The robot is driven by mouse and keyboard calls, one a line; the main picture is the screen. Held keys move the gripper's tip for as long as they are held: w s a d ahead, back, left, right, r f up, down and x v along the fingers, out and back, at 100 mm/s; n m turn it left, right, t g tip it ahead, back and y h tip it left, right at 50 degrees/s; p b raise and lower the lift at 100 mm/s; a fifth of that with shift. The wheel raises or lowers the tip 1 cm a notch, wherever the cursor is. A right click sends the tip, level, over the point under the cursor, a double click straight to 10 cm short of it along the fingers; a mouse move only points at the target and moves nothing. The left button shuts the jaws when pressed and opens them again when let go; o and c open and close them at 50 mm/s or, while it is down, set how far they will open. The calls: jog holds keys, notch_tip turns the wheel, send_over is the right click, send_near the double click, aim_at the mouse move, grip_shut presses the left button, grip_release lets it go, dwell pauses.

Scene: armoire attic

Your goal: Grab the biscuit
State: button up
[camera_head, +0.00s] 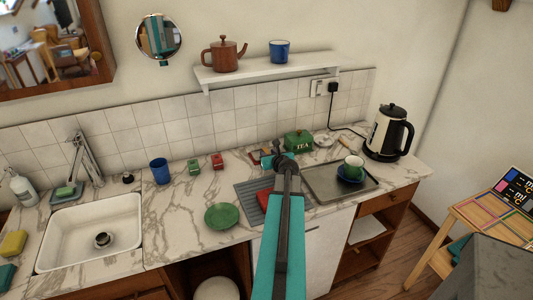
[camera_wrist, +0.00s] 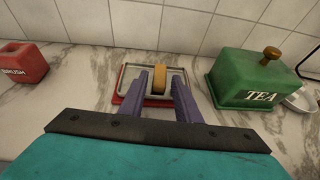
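The biscuit shows in the gap between the fingertips, one finger to each side. I cannot tell how far beyond the tips it is, and no contact is visible. In the head view, my arm reaches over the counter and the biscuit is too small or hidden to make out.
A green TEA box (camera_wrist: 250,78) stands close right of the tray, and a red box (camera_wrist: 20,66) is at left. The tiled wall (camera_wrist: 230,25) is just behind.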

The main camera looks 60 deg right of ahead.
grip_shut()
jog(key=shift+r, duration=0.15)
